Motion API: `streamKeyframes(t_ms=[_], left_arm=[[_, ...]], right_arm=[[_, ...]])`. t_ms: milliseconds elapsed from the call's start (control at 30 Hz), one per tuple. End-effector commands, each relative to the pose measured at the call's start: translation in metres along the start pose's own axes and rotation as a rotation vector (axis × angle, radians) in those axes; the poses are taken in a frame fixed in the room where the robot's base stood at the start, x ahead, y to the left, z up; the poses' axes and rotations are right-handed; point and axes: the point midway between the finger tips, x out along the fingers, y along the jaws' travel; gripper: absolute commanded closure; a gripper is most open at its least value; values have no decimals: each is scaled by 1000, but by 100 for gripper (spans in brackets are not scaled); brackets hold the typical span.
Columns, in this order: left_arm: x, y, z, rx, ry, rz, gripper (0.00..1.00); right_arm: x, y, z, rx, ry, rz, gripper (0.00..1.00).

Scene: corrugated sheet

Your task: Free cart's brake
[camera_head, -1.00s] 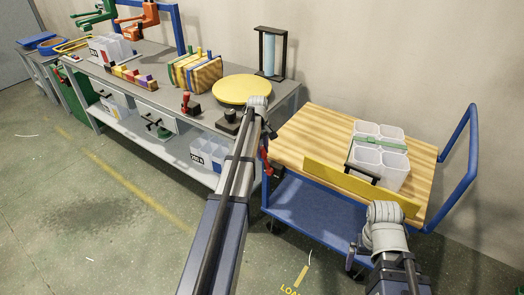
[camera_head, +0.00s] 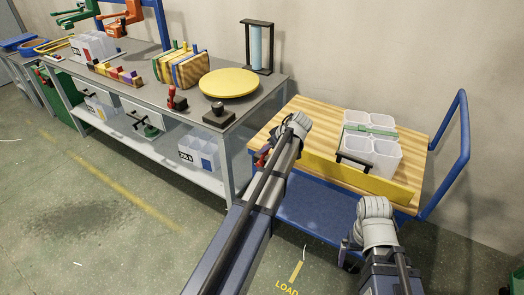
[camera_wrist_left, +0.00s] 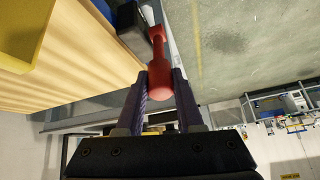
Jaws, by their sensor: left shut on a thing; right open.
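The cart (camera_head: 421,212) has a wooden top, a blue lower deck and a blue push handle at the right. A red brake lever (camera_wrist_left: 158,78) stands at its left end; a bit of red (camera_head: 262,158) shows there in the head view. My left gripper (camera_wrist_left: 160,88) is shut on the rounded end of the red lever, its fingers on both sides. In the head view my left arm hides most of this gripper. My right gripper (camera_head: 347,246) is open, low in front of the cart and partly hidden behind its own wrist.
A yellow board (camera_head: 350,178) runs along the cart's front edge. Clear bins with a green strap (camera_head: 370,131) stand on the cart. A workbench (camera_head: 227,124) with a yellow disc (camera_head: 229,83) stands close at the left. The floor (camera_head: 120,235) in front is clear.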

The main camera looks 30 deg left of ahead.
Motion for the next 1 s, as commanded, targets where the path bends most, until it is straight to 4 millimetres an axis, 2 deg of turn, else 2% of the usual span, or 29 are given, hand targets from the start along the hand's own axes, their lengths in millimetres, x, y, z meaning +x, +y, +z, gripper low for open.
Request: streamKeyframes(t_ms=[33, 300, 833, 867, 1000], left_arm=[[2, 0, 7, 4, 20, -7, 100], [-2, 2, 13, 8, 102, -28, 100], [-4, 2, 14, 11, 121, -33, 100], [-4, 2, 14, 11, 121, -33, 62], [-4, 3, 14, 11, 122, -32, 46]], right_arm=[[9, -1, 0, 0, 0, 0, 0], [21, -2, -1, 0, 0, 0, 0], [23, -2, -1, 0, 0, 0, 0], [23, -2, -1, 0, 0, 0, 0], [23, -2, -1, 0, 0, 0, 0]])
